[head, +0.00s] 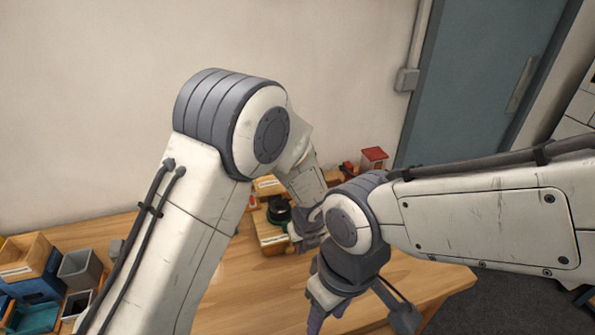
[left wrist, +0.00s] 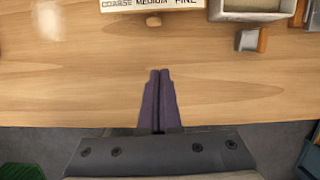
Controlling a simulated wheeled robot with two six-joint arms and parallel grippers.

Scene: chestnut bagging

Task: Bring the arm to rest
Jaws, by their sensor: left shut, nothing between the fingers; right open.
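My left arm rises from the left in the head view, and its forearm runs down behind my right arm. Its grey wrist part shows there, but its fingers are hidden. In the left wrist view my left gripper (left wrist: 160,74) has its two purple fingers pressed together with nothing between them. They point over the bare front part of the wooden table. My right gripper (head: 327,316) hangs downward at the lower middle of the head view, with purple fingers partly visible. It is open, and I see nothing held in it.
The wooden table (head: 110,237) has a labelled box (left wrist: 150,4) and a small grey-and-orange block (left wrist: 250,40) on it. A red box (head: 373,157) is at its far right. Bins (head: 80,268) crowd the left. A green container (left wrist: 20,172) lies below the front edge.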

